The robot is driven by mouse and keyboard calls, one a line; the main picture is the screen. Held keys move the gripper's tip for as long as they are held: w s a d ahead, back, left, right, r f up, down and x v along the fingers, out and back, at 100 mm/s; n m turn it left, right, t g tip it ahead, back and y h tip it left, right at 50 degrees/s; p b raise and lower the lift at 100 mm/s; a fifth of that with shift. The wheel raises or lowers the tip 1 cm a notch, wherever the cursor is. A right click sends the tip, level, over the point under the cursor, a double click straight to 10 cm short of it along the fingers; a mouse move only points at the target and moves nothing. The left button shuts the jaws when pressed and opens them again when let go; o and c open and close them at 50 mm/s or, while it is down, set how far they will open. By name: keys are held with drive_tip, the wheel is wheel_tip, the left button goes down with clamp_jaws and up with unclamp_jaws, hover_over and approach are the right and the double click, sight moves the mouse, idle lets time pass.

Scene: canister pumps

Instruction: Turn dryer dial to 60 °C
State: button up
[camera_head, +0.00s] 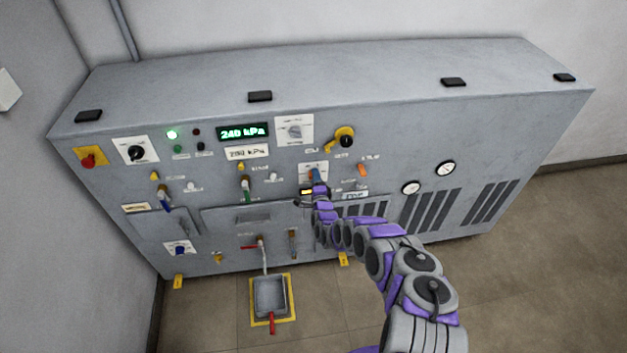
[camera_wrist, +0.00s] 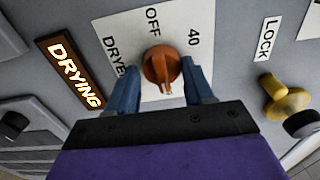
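The dryer dial (camera_wrist: 161,68) is an orange knob with a raised ridge, on a white plate (camera_wrist: 187,18). The plate shows DRYER, OFF and 40; no 60 mark is visible. I cannot tell for sure which mark the knob points to. My gripper (camera_wrist: 160,74) has its two blue fingers on either side of the knob, with white plate showing between them and it. It looks open around the dial rather than closed on it. In the head view my gripper (camera_head: 315,177) is against the panel and hides most of the dial.
A lit DRYING sign (camera_wrist: 75,70) is left of the dial. A yellow knob (camera_wrist: 287,101) under a LOCK label is to the right. In the head view, a green display (camera_head: 242,132), a yellow rotary handle (camera_head: 344,139) and two gauges (camera_head: 446,168) are on the grey cabinet (camera_head: 520,120).

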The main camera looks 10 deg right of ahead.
drive_tip(key=o, duration=0.3)
drive_tip(key=shift+r, duration=0.1)
drive_tip(key=shift+s+a, duration=0.1)
drive_tip(key=s+p, duration=0.3)
drive_tip(key=s, duration=1.4)
drive_tip(key=shift+s, duration=0.1)
